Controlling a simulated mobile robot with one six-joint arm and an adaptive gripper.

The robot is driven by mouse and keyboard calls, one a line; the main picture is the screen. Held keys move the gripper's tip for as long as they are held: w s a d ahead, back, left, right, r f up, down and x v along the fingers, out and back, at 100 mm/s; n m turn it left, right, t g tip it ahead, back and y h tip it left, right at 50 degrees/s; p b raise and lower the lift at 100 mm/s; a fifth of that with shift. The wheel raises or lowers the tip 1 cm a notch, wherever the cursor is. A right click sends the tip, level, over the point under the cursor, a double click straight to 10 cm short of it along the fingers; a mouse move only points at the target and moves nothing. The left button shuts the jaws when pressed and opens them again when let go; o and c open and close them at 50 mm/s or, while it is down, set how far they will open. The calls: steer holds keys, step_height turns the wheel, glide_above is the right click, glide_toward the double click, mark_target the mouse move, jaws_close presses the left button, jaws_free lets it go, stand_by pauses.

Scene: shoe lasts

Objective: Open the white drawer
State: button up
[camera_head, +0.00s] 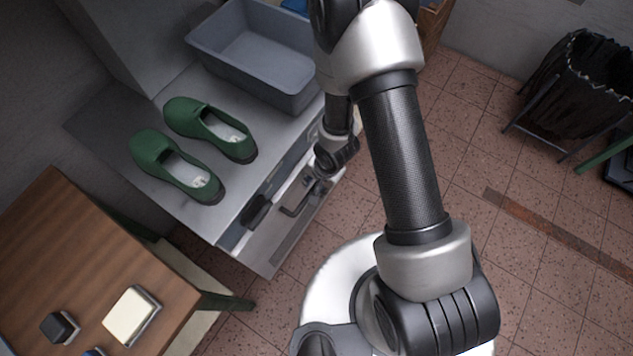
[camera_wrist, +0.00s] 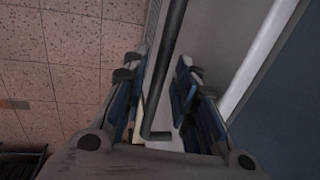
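The white drawer (camera_head: 272,232) is in the front of the grey cabinet in the head view; its front is partly hidden by my arm, and I cannot tell whether it stands out at all. Its dark bar handle (camera_head: 292,209) runs along the front. In the wrist view the handle (camera_wrist: 165,70) passes between the two fingers of my gripper (camera_wrist: 162,75), with a gap visible on both sides. My gripper (camera_head: 318,182) is open around the handle, at the cabinet front.
Green shoes (camera_head: 178,165) and a grey bin (camera_head: 255,55) stand on the cabinet top (camera_head: 110,115). A wooden table (camera_head: 75,250) is at the lower left. A black waste bin (camera_head: 580,85) stands at the right. Tiled floor (camera_head: 500,180) is free between.

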jaws_close()
stand_by(0.5)
